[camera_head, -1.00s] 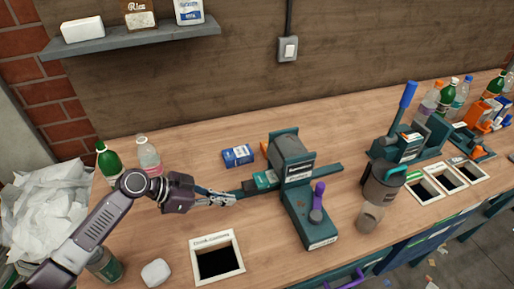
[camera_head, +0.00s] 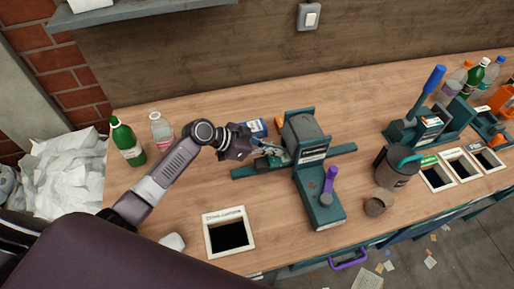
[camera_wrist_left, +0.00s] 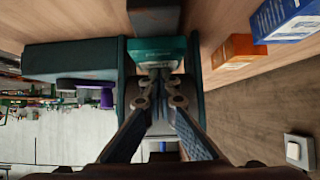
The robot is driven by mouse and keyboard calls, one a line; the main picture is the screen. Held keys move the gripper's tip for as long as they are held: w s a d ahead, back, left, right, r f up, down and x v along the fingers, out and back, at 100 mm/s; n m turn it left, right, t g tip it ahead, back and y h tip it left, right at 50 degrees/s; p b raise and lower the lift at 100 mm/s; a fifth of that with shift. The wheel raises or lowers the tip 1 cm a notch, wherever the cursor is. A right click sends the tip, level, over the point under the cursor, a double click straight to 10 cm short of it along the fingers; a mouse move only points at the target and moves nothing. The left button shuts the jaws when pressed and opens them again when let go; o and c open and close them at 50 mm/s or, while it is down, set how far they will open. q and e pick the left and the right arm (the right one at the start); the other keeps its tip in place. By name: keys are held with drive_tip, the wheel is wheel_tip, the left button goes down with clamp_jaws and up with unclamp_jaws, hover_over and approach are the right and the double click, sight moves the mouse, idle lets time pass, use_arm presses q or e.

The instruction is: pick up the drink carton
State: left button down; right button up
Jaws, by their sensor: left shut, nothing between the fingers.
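A small green box (camera_head: 286,158) lies on the dark rail at the left side of the teal press-like machine (camera_head: 318,190); in the wrist view it is a green block (camera_wrist_left: 160,50). I cannot tell whether this or the blue-and-white box (camera_head: 257,128) behind the rail is the drink carton. The blue box also shows at upper right in the wrist view (camera_wrist_left: 286,18). My left gripper (camera_head: 274,151) is shut and empty, its fingertips (camera_wrist_left: 160,76) right at the green box. Contact cannot be told. My right gripper is not in view.
A small orange box (camera_head: 279,125) lies beside the machine. A square white-framed opening (camera_head: 228,214) is in the front of the table. A green bottle (camera_head: 127,142) and a clear bottle (camera_head: 161,131) stand at left. A grey jug (camera_head: 393,166) stands right of the machine.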

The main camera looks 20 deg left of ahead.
use_arm(q)
drive_tip(key=shift+d+f, duration=0.15)
drive_tip(key=shift+f, duration=0.6)
drive_tip(key=shift+f+b, duration=0.1)
drive_tip(key=shift+b, duration=0.3)
drive_tip(key=shift+s+f, duration=0.1)
drive_tip(key=shift+s, duration=0.05)
use_arm(e)
drive_tip(key=shift+s+a+f, duration=0.15)
drive_tip(key=shift+s+a, duration=0.1)
drive_tip(key=shift+s, duration=0.25)
